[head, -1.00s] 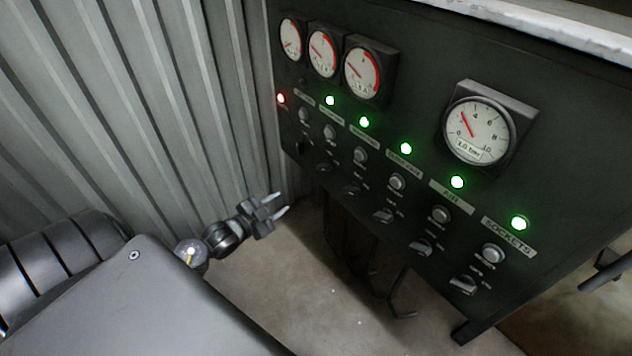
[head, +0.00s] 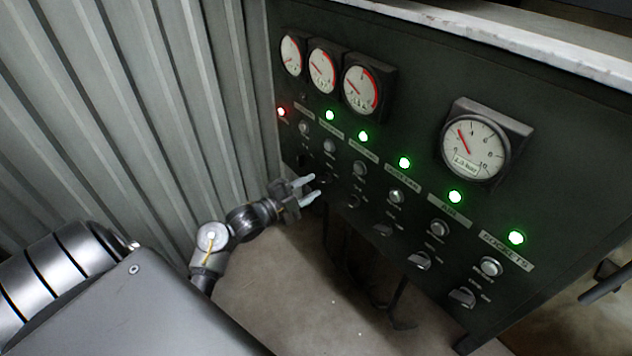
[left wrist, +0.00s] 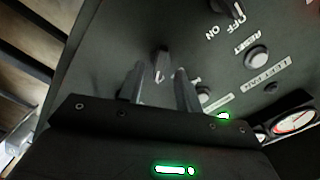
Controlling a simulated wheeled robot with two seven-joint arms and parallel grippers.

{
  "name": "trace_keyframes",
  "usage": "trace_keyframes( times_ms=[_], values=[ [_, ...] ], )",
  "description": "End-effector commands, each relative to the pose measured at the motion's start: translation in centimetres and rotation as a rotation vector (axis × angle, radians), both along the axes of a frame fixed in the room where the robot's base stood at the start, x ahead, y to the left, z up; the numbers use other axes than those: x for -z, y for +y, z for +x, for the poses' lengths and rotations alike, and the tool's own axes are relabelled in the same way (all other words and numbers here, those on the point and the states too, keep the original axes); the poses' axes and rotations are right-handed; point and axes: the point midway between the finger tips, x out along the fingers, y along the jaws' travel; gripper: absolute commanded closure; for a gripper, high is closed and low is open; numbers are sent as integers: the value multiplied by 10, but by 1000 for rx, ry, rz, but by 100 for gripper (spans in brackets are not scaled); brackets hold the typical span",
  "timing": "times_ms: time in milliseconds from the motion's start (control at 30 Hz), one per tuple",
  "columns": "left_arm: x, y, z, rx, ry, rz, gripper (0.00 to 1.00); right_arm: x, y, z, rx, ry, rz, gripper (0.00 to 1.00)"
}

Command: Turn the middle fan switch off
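The dark panel carries a row of rotary switches. The switch I take for the middle fan (head: 325,181) is in the second column from the left, below a lit green lamp (head: 330,115). My left gripper (head: 314,187) is just in front of it and partly covers it. In the left wrist view, this black knob (left wrist: 161,61) stands just beyond and between the fingertips (left wrist: 158,72). The fingers are apart with nothing between them that I can see touching. Which way the knob points is not clear. My right gripper is not in view.
The neighbouring switch (left wrist: 229,9) has OFF and ON marks; its column reads LEFT FAN, with a reset button (left wrist: 257,57) and a dark lamp. More switches run rightward, such as the sockets switch (head: 462,298). Gauges (head: 475,148) sit above. A corrugated wall (head: 140,100) stands left.

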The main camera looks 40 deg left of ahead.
Motion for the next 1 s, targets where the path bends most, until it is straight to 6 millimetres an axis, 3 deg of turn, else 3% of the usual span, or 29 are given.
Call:
trace_keyframes(
  times_ms=[200,567,833,1000],
  values=[
    [0,-7,23,1,0,-1,65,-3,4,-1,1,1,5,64],
    [0,-8,27,0,0,0,65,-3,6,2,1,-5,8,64],
    [0,-8,26,0,0,0,100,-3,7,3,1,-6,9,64],
    [0,-8,26,0,1,-2,100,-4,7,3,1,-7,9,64]
  ],
)
